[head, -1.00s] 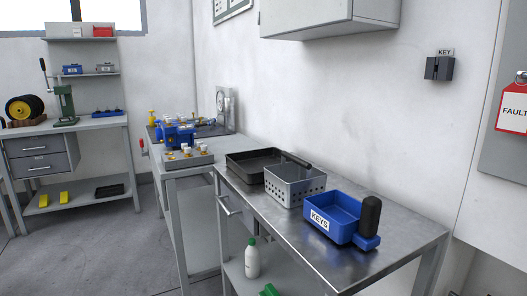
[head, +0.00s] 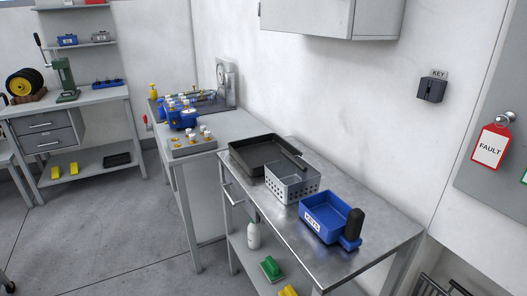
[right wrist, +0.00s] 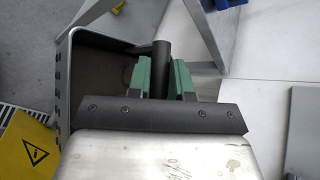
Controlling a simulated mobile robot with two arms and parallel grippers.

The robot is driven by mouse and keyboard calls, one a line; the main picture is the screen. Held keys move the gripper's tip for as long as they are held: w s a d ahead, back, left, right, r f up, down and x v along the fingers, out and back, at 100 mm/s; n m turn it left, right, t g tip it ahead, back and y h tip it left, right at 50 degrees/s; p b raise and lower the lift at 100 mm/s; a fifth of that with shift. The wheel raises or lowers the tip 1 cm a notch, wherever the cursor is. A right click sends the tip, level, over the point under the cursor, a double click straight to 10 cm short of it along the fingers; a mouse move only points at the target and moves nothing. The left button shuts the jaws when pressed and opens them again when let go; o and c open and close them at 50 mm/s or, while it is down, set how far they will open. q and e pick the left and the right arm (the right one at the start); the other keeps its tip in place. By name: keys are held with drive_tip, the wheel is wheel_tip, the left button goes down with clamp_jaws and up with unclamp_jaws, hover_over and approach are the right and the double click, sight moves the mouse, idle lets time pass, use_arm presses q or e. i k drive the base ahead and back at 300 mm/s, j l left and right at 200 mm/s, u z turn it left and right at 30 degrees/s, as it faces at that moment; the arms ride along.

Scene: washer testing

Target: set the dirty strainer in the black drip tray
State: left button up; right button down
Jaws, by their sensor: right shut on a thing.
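The black drip tray (head: 248,157) lies on the steel bench, left of a grey perforated basket. A dark rod-like bar shows at its right side, by the basket. My right gripper (right wrist: 160,78) shows in the right wrist view, its green fingers shut on a dark cylinder (right wrist: 161,52). Only part of the cylinder shows, so I cannot tell surely that it is the dirty strainer. My left gripper is in neither current view, and the head view shows neither gripper.
The grey basket (head: 292,186) and blue KEYS bin (head: 330,216) stand right of the tray on the steel bench (head: 385,243). A wall cabinet (head: 330,15) hangs above. A dark open box (right wrist: 95,60) and yellow warning sign (right wrist: 25,148) show near my right gripper.

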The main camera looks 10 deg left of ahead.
sight(261, 161)
drive_tip(key=i+j, duration=0.1)
drive_tip(key=j, duration=1.15)
drive_tip(key=i+j, duration=0.15)
drive_tip(key=j, duration=0.2)
drive_tip(key=i+j, duration=0.15)
drive_tip(key=j, duration=0.2)
drive_tip(key=i+j, duration=0.15)
drive_tip(key=j, duration=0.2)
drive_tip(key=i+j, duration=0.15)
drive_tip(key=j, duration=0.2)
drive_tip(key=i+j, duration=0.15)
drive_tip(key=j, duration=0.15)
